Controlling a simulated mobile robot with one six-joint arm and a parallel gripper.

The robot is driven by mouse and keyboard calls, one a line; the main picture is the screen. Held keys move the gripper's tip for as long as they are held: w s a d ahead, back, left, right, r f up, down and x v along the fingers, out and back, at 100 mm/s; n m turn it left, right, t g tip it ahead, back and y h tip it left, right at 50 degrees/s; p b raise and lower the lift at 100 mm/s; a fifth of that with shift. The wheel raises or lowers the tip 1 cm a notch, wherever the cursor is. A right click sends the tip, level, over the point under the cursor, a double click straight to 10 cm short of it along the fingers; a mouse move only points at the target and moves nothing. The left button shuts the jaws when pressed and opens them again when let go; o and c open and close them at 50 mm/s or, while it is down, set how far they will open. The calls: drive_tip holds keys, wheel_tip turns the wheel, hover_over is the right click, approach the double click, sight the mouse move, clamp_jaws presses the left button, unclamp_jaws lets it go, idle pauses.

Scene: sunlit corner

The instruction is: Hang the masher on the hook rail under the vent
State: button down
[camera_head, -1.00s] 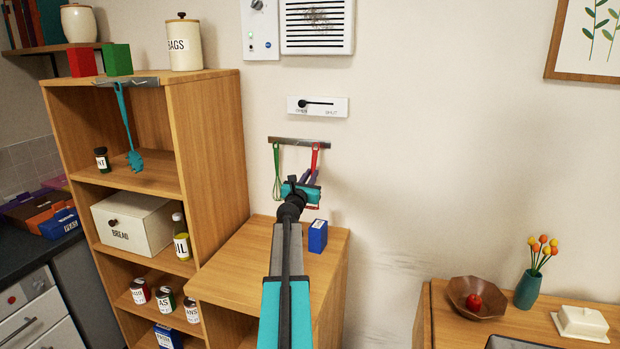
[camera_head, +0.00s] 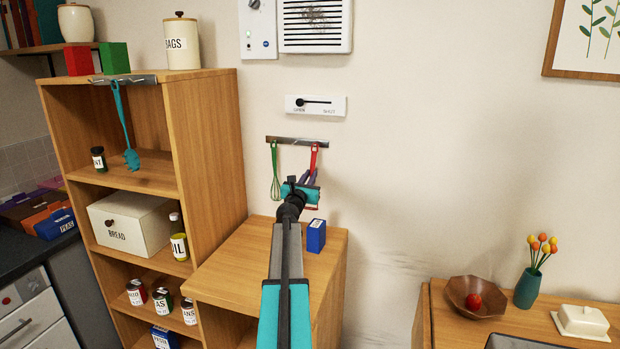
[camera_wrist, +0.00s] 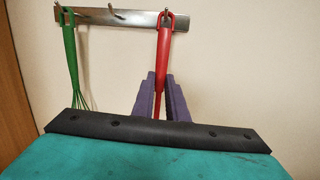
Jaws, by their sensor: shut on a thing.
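The masher (camera_head: 313,158) has a red handle with a loop at its top; the handle also shows in the wrist view (camera_wrist: 164,55). It is upright in front of the right part of the metal hook rail (camera_head: 297,141), its loop at the rail's right hook (camera_wrist: 167,16). I cannot tell for sure whether the loop is around that hook. My gripper (camera_wrist: 161,100) has purple fingers, shut on the lower handle. The masher's head is mostly hidden by my gripper. The rail is on the wall below the vent (camera_head: 316,24).
A green whisk (camera_head: 275,172) hangs at the rail's left end; the rail's middle hook (camera_wrist: 141,12) is empty. A blue box (camera_head: 316,236) stands on the low cabinet (camera_head: 246,262) below. A teal utensil (camera_head: 126,125) hangs on the tall shelf (camera_head: 207,150) at left.

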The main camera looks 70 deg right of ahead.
drive_tip(key=c, duration=1.7)
unclamp_jaws()
drive_tip(key=shift+o, duration=0.2)
drive_tip(key=shift+a, duration=0.2)
drive_tip(key=s+a+f+b, duration=0.1)
drive_tip(key=a+b, duration=0.2)
drive_tip(key=a, duration=1)
drive_tip(key=shift+a+f, duration=0.15)
drive_tip(key=shift+f, duration=0.25)
